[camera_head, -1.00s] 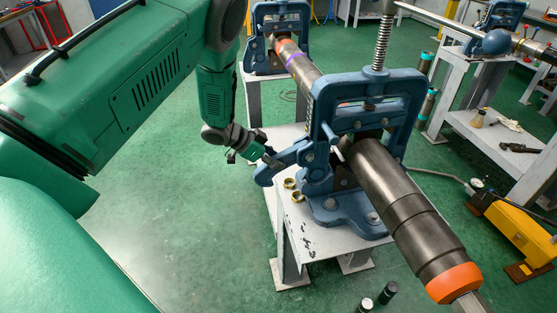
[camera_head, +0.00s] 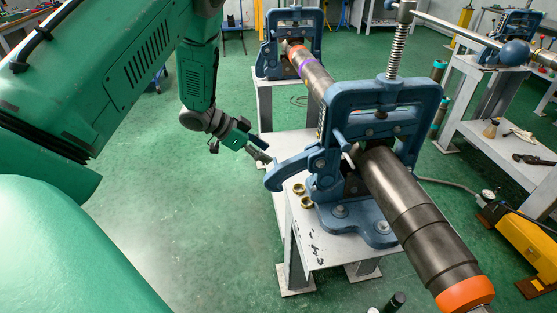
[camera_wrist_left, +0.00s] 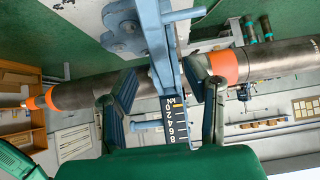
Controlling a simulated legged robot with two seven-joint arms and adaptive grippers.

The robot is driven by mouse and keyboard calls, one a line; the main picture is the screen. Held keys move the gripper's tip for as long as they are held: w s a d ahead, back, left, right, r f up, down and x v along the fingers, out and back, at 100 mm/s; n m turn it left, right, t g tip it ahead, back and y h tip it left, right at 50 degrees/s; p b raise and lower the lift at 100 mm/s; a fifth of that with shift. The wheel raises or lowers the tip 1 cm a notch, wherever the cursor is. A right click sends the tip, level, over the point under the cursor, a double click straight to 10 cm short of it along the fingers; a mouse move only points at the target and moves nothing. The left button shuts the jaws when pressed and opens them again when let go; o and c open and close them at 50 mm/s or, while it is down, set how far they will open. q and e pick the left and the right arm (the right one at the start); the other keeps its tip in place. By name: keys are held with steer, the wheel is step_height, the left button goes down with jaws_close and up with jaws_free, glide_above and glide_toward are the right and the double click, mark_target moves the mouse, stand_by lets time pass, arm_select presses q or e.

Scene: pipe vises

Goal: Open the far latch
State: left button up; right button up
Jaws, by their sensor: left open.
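The far vise (camera_head: 290,42) is a blue frame on a stand at the back, clamped around a long pipe. Its latch (camera_head: 263,58) shows as a small blue part on the frame's left side; I cannot tell its exact state. The near vise (camera_head: 385,97) is larger, and its blue lever (camera_head: 290,171) sticks out to the left. My left gripper (camera_head: 262,150) is open and empty, just above and behind that lever, apart from it. In the left wrist view, the open fingers (camera_wrist_left: 163,98) flank a black number scale (camera_wrist_left: 174,121) and blue metalwork (camera_wrist_left: 130,30). My right gripper is out of view.
The grey pipe (camera_head: 400,200) with an orange end runs through both vises. Brass rings (camera_head: 301,195) lie on the near stand (camera_head: 320,245). A yellow pump (camera_head: 525,245) and a side table (camera_head: 480,130) stand at right. Green floor left of the stands is clear.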

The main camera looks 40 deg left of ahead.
arm_select(q)
steer(key=shift+v, duration=1.45)
steer(key=shift+f, duration=0.1)
